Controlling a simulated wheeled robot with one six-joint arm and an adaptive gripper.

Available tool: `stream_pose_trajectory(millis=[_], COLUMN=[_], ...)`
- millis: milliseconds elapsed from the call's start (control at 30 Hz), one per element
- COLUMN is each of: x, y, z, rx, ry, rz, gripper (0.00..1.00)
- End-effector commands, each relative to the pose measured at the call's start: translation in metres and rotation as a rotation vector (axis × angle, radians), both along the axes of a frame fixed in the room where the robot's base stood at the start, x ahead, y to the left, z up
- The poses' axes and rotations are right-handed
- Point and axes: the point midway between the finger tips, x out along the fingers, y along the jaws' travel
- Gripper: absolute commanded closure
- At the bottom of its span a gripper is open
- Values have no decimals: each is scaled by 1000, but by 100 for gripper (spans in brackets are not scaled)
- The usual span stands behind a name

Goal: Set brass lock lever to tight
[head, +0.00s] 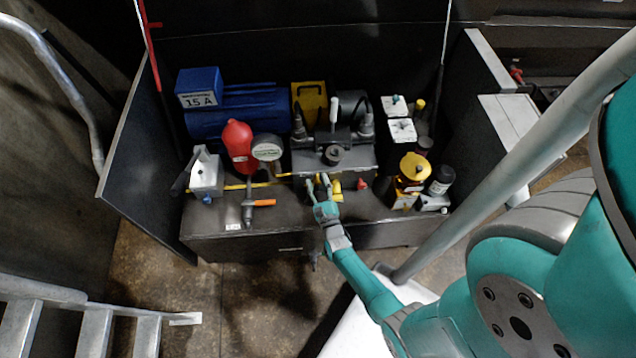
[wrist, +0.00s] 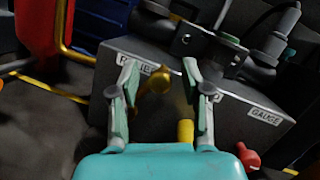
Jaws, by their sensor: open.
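The grey valve block (head: 310,162) stands on the bench, with a printed label partly hidden behind my left finger. In the wrist view a brass-coloured piece with a rounded head (wrist: 156,82) sticks out from the block's front (wrist: 232,118); it looks like the brass lock lever. Its exact setting cannot be read. A yellow cylindrical piece (wrist: 186,131) shows below and to its right. My gripper (wrist: 160,70) is open, with its fingers either side of the brass piece; contact cannot be seen. In the head view my gripper (head: 318,184) is at the block's front and partly hides these parts.
A red knob (wrist: 247,156) is right of my gripper. An orange-handled tool (head: 262,202) lies on the bench at left. A red canister (head: 237,141) and a round gauge (head: 267,150) stand left of the block; a yellow-capped container (head: 412,168) stands right.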

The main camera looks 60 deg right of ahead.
Motion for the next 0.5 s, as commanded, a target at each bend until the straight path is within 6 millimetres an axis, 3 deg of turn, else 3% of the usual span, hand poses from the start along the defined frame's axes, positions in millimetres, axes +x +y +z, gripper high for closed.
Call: stream_pose_trajectory(millis=[167, 500], x=[-9, -57], y=[8, 47], z=[-4, -19], rx=[1, 2], ry=[2, 2], rz=[1, 3], gripper=[53, 53])
